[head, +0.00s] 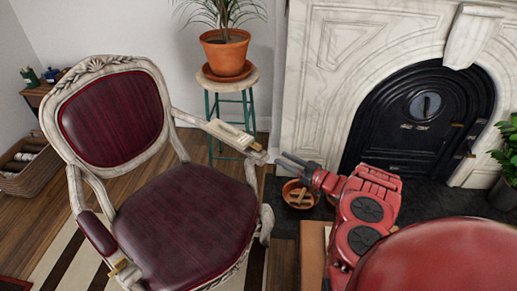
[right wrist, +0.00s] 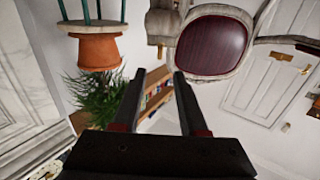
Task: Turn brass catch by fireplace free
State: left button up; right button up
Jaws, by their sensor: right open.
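The black arched fireplace cover (head: 405,120) stands at the right of the head view, set in the white marble surround (head: 310,85). A small brass piece (head: 471,147), likely the catch, shows at its right edge; its exact shape and position are too small to tell. My right gripper (head: 283,159) is left of the cover, well away from the brass piece, and points left toward the chair. In the right wrist view its two dark fingers (right wrist: 159,72) are apart with nothing between them. My left gripper is not in view.
A carved armchair (head: 185,210) with dark red padding stands close left of my right gripper. A potted plant (head: 226,52) sits on a stool (head: 232,82) behind. A bowl (head: 298,196) lies on the hearth below the gripper. A leafy plant (head: 508,150) is right of the fireplace.

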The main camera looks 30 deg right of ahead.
aim_at(261, 150)
jog(key=b+x, duration=0.2)
jog(key=x, duration=0.8)
jog(key=shift+w+a+f, duration=0.1)
jog(key=shift+w+f, duration=0.05)
jog(key=shift+w, duration=0.25)
jog(key=shift+w+a, duration=0.3)
jog(key=shift+w, duration=0.3)
grip_shut()
